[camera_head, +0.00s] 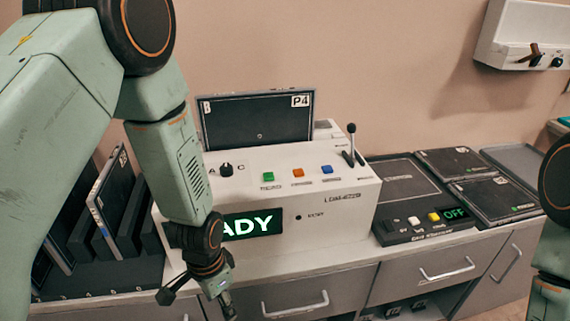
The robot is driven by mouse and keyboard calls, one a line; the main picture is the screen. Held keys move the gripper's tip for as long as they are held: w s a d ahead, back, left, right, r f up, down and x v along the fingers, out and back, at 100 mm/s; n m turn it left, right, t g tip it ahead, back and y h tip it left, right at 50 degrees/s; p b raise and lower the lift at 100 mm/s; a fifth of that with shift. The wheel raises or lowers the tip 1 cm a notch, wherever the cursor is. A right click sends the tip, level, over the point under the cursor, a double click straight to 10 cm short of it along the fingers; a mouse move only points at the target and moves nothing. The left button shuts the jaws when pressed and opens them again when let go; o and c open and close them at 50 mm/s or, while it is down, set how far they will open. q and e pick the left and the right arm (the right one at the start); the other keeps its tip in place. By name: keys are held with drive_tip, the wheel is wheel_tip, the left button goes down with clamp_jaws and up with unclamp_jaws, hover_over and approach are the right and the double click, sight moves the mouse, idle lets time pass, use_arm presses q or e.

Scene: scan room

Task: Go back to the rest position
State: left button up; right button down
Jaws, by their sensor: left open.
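My left arm comes in from the upper left and hangs down in front of a white desktop machine (335,220). My left gripper (197,296) is open and empty. It hangs in front of the machine's lower left part and the cabinet front, and its fingers point down. The arm covers the start of the machine's green lit display (262,223), of which "ADY" shows. Part of my right arm shows at the right edge, but its gripper is out of view.
A dark panel marked P4 (258,120) stands upright in the machine. Panels stand in a black rack (100,280) at left. A flat unit reading OFF (405,236) and dark panels (490,202) lie to the right. Drawers (420,276) run below. A wall box (520,35) hangs upper right.

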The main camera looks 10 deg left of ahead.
use_arm(q)
drive_tip(key=s+f+n+b, duration=0.2)
drive_tip(key=s+f, duration=0.4)
drive_tip(key=s, duration=0.3)
drive_tip(key=s+f+n+b, duration=0.3)
drive_tip(key=s+f, duration=0.3)
drive_tip(key=s, duration=0.4)
drive_tip(key=shift+s+f+n+b, duration=0.25)
drive_tip(key=shift+n+b, duration=0.1)
drive_tip(key=shift+n, duration=0.45)
drive_tip(key=shift+d, duration=0.15)
